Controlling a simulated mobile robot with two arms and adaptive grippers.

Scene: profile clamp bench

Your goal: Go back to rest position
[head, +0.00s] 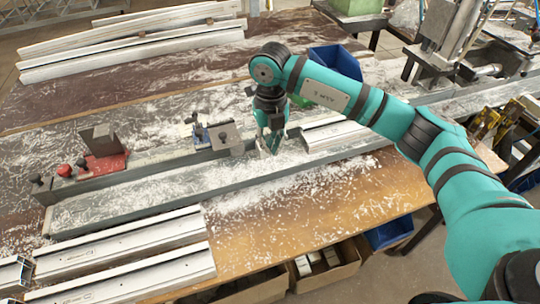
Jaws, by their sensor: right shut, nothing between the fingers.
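My right gripper (271,143) points down over the long metal rail of the clamp bench (150,187), near the middle of the view. It is shut and empty. Its teal arm reaches in from the lower right. The fingertips are close to a small grey block on the rail; I cannot tell whether they touch it. My left gripper and arm are not in view.
White profiles (140,257) lie at the front left, and more (130,45) at the back. A red clamp (92,165) stands at the rail's left. A blue bin (336,62) is behind my arm. Open boxes (325,272) stand below the bench edge. White shavings cover the bench.

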